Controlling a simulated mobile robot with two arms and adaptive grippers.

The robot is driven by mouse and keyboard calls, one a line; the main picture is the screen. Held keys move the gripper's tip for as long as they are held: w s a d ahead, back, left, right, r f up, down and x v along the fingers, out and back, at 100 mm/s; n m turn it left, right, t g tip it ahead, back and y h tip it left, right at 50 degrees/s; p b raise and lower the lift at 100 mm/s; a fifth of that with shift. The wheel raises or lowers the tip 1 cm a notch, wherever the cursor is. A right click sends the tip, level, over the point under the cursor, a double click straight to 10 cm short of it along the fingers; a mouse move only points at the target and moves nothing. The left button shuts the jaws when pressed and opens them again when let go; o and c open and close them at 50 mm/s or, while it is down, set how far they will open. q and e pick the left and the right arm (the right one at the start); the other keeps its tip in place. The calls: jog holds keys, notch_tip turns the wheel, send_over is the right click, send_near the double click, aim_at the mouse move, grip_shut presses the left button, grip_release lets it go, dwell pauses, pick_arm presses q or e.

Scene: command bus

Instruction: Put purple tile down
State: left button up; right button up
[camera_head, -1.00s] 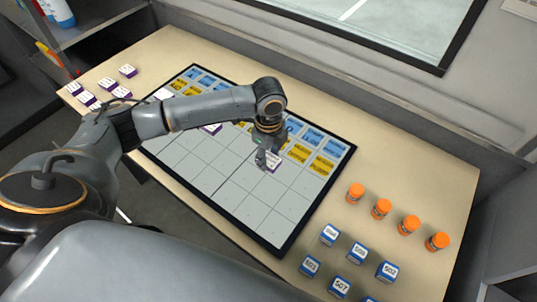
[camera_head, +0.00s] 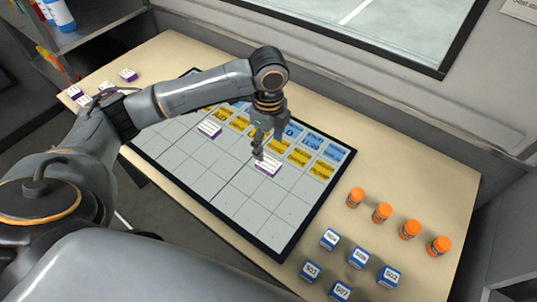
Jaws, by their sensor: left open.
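A purple tile with a white labelled top (camera_head: 268,168) lies on the gridded board (camera_head: 187,184), in a cell just below the yellow labels. My left gripper (camera_head: 262,152) is open, pointing down just above and to the left of this tile; the tile looks free of the fingers. A second purple tile (camera_head: 209,130) lies on the board further left, below the yellow labels. My right gripper does not show.
More purple tiles (camera_head: 128,75) stand at the table's far left, partly behind my arm. Orange-capped bottles (camera_head: 382,212) and blue cubes (camera_head: 358,257) stand right of the board. The board's lower cells are empty. A wall and window border the back.

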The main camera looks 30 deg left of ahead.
pick_arm(q)
jog(key=shift+r, duration=2.2)
